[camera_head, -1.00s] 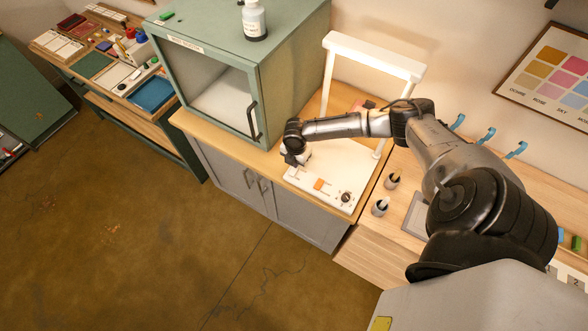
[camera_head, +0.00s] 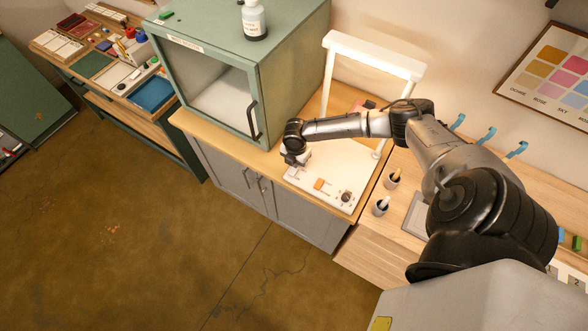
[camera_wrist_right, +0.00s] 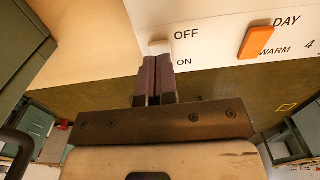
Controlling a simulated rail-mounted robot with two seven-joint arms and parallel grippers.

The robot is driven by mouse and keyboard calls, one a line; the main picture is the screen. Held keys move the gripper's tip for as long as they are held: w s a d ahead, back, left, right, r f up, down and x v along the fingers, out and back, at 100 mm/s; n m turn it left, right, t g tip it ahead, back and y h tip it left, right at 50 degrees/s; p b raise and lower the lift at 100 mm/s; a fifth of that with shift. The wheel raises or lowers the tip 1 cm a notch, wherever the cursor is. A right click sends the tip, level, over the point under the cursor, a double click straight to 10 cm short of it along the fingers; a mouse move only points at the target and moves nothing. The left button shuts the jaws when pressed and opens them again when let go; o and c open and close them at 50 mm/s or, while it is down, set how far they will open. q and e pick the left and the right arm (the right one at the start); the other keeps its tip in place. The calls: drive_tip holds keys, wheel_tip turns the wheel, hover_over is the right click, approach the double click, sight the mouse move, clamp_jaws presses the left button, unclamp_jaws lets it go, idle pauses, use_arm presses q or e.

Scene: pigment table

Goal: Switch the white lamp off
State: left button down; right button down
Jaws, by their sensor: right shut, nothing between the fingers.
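The white lamp (camera_head: 332,176) has a flat base on the wooden counter and a white arch with a top bar (camera_head: 375,56) above it. Its front edge carries a small white switch (camera_wrist_right: 158,47) beside the printed words OFF and ON, seen in the right wrist view. My right gripper (camera_wrist_right: 156,64) is shut and empty, its fingertips at the switch, on the ON side. The fingers partly hide the switch, and contact is hard to tell. In the head view my right gripper (camera_head: 294,160) is over the left front corner of the base. My left gripper is not in view.
An orange slider (camera_wrist_right: 256,42) near DAY and WARM and a dark knob (camera_head: 346,197) sit on the lamp base to the right. A green cabinet (camera_head: 262,92) with a dark handle stands close on the left.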

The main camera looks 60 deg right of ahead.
drive_tip(key=shift+f+b, duration=0.3)
drive_tip(key=shift+f, duration=0.25)
drive_tip(key=shift+f+b, duration=0.4)
drive_tip(key=shift+f, duration=0.2)
idle(0.3)
drive_tip(key=shift+r, duration=0.1)
wheel_tip(320, 180, up, 3)
drive_tip(key=p, duration=0.2)
drive_tip(key=shift+p, duration=0.4)
wheel_tip(320, 180, up, 4)
drive_tip(key=p, duration=0.4)
idle(0.5)
